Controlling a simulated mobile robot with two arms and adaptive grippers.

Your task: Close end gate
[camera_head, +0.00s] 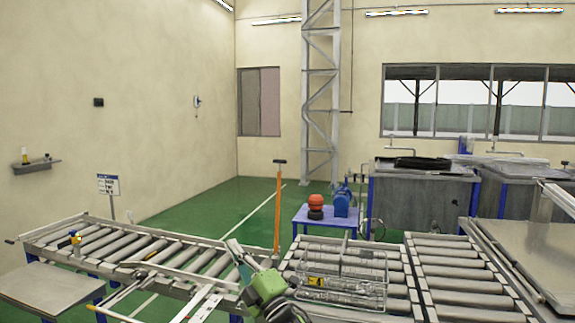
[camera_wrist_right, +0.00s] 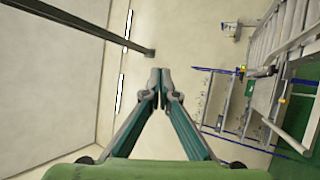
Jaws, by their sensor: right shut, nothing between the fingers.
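My right gripper (camera_head: 236,248) comes up from the bottom middle, with a green body and grey fingers pointing up and left. In the right wrist view its fingertips (camera_wrist_right: 161,73) meet in a point, with nothing between them. It is over or beside the right end of the left roller conveyor (camera_head: 130,257); I cannot tell if it touches it. An orange upright post (camera_head: 278,208) with a dark crosspiece on top stands just beyond the gripper. I cannot tell for certain which part is the end gate. My left gripper is not in view.
A wire basket (camera_head: 345,278) sits on the middle rollers, right of my gripper. More rollers (camera_head: 462,270) lie further right. A blue table (camera_head: 326,216) with a red item and a blue motor stands behind. A light metal frame (camera_head: 190,300) is at bottom left. Green floor beyond is open.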

